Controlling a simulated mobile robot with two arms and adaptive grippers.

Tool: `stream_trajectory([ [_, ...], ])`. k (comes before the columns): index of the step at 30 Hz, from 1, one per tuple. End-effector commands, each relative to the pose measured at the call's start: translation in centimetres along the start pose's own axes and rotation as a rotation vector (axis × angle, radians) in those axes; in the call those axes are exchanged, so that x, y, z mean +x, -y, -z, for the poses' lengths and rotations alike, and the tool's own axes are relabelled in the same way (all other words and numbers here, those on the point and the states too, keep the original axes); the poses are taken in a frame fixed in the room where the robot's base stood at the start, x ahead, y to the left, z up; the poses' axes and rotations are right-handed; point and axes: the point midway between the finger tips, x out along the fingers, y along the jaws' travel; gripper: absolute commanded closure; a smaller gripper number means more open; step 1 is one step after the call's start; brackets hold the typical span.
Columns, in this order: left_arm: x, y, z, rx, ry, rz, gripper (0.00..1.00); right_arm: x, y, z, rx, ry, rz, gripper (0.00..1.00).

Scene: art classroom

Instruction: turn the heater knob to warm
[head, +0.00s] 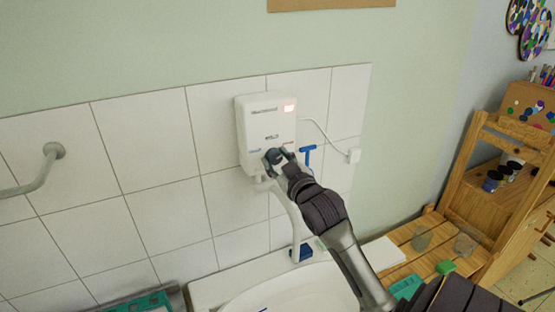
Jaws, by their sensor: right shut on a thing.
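The white heater (266,122) is mounted on the tiled wall above the sink, with a lit reddish display at its upper right. Small blue and red marks show on its lower front. My right gripper (274,156) is at the lower front of the heater, shut on the knob. The knob itself is mostly hidden by the fingers, so its setting cannot be read. My left gripper is not in view.
A white sink (290,291) with a tap stands below the heater. A blue-handled tool (308,149) is right of the gripper. A grey rail (38,178) is at left, wooden shelving (463,165) at right.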

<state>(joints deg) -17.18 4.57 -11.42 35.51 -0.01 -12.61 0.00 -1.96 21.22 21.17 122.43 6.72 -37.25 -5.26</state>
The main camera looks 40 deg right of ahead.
Motion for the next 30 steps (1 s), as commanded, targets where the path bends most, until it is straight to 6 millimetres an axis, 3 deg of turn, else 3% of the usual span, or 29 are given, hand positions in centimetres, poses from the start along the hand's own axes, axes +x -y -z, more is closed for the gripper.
stream_trajectory([
  [11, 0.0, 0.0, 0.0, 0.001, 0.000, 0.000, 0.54, 0.0, -0.1, 0.2, 0.008, -0.006, -0.002, 0.92],
  [12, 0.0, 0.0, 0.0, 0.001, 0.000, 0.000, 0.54, 0.0, -0.1, 0.2, 0.008, -0.006, -0.002, 0.55],
  [16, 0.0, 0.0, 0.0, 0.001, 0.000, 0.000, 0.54, 0.0, -0.1, 0.2, 0.007, -0.004, -0.002, 0.34],
  [26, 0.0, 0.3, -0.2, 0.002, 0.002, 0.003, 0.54, -0.1, 0.0, 0.0, 0.006, -0.001, 0.000, 0.32],
  [30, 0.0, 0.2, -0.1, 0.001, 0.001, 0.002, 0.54, -1.3, 0.1, -0.1, 0.006, 0.000, 0.001, 0.32],
])
